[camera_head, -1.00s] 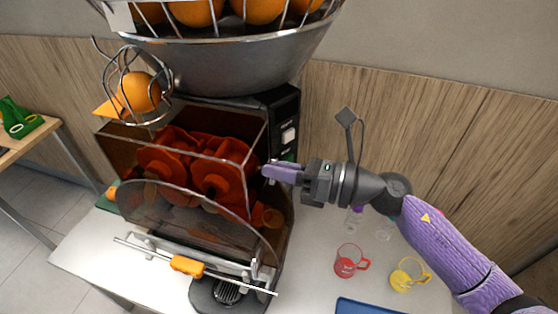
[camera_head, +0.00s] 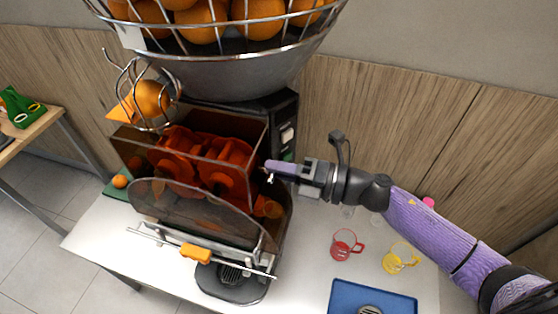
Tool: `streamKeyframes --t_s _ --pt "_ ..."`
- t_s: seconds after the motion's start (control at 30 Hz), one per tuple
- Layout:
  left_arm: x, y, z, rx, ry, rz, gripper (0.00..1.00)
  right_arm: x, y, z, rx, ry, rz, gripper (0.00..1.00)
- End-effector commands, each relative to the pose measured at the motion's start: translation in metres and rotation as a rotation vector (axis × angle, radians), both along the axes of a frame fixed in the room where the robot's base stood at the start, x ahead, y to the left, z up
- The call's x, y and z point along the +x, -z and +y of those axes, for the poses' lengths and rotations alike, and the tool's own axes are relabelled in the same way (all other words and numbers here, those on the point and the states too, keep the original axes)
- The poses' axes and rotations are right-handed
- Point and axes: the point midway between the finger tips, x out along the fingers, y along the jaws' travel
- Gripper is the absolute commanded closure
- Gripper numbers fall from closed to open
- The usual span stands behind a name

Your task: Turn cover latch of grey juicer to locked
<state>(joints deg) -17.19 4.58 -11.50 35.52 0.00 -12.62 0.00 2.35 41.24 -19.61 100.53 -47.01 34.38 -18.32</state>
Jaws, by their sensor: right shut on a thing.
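The grey juicer (camera_head: 225,180) stands on the white table, with a dark clear cover (camera_head: 200,213) over its red-orange pressing drums (camera_head: 205,160). My right gripper (camera_head: 272,171) is at the right edge of the cover, its purple fingertips pointing left. It is shut on a small part there, which looks like the cover latch (camera_head: 270,178); the fingers hide most of it, so I cannot tell its position. My left gripper is not in view.
A metal basket of oranges (camera_head: 215,35) tops the juicer. A red cup (camera_head: 345,245), a yellow cup (camera_head: 399,258) and a blue tray (camera_head: 371,300) are on the table to the right. A wooden wall (camera_head: 400,130) stands behind.

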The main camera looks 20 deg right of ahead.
Motion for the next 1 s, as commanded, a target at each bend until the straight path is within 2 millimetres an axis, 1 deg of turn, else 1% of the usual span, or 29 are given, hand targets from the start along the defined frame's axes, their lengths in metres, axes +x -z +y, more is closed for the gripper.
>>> streamKeyframes --t_s 0.03,0.1,0.4,0.6,1.0 --pt "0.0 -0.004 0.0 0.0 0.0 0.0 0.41 0.0 -0.002 0.0 0.017 0.001 0.027 1.0" --pt "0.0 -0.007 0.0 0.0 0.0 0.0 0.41 0.0 -0.001 0.0 0.043 0.001 0.065 1.0" --pt "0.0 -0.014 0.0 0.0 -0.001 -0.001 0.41 0.0 0.0 0.0 0.119 0.001 0.178 1.0" --pt "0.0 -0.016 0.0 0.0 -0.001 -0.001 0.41 0.0 0.001 0.0 0.141 0.0 0.208 1.0" --pt "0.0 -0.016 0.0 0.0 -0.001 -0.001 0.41 0.0 0.001 0.0 0.146 0.0 0.215 1.0"
